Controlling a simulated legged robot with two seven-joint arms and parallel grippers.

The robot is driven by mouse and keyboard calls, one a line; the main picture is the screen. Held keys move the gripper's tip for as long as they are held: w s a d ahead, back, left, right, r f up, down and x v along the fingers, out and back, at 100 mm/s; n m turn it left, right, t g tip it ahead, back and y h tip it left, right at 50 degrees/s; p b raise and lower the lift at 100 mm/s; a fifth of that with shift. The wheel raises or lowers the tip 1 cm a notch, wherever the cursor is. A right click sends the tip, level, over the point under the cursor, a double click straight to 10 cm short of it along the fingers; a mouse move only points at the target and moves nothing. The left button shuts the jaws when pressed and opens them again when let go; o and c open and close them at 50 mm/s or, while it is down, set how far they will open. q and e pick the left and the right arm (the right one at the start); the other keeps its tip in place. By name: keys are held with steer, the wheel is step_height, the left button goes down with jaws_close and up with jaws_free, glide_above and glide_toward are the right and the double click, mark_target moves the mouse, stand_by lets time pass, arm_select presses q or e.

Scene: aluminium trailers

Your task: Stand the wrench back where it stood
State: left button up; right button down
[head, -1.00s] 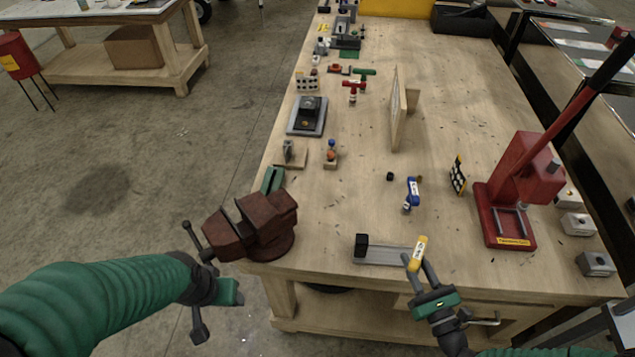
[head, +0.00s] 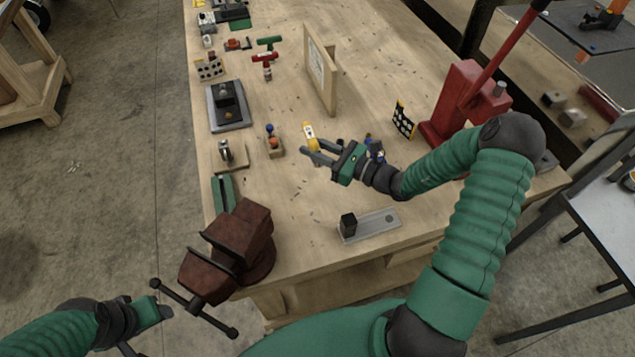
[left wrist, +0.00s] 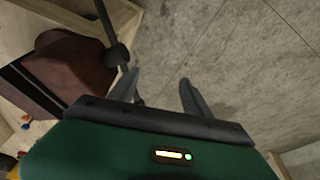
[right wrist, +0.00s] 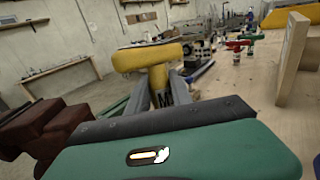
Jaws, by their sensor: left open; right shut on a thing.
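A yellow T-shaped wrench (head: 309,132) is in my right gripper (head: 314,150), above the middle of the workbench. In the right wrist view, the yellow crossbar of the wrench (right wrist: 148,57) is uppermost and the fingers (right wrist: 162,92) are shut on the part below it. Its lower end is hidden. A grey metal plate (head: 366,228) with a black block and a round dark spot lies at the bench's front edge. My left gripper (head: 163,312) hangs off the bench near the vise. Its fingers (left wrist: 158,92) are apart and empty in the left wrist view.
A dark red vise (head: 232,240) stands at the bench's front left corner. A small wooden block with coloured balls (head: 274,143) is left of the wrench. An upright wooden panel (head: 319,65) stands behind it. A red press (head: 462,100) is at right.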

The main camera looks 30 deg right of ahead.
steer(key=f, duration=0.8)
steer(key=shift+w+d+f, duration=0.2)
steer(key=shift+w+f, duration=0.05)
steer(key=shift+w, duration=0.15)
steer(key=shift+s+a+f+p, duration=0.1)
steer(key=shift+f+p, duration=0.2)
steer(key=shift+p, duration=0.1)
steer(key=shift+f, duration=0.2)
steer(key=shift+f+b, duration=0.3)
steer(key=shift+f, duration=0.1)
steer(key=c, duration=1.2)
jaws_free()
arm_select(q)
steer(key=shift+w+d, duration=0.25)
steer(key=shift+w, duration=0.05)
arm_select(e)
steer(key=shift+o, duration=0.3)
steer(key=shift+r, duration=0.1)
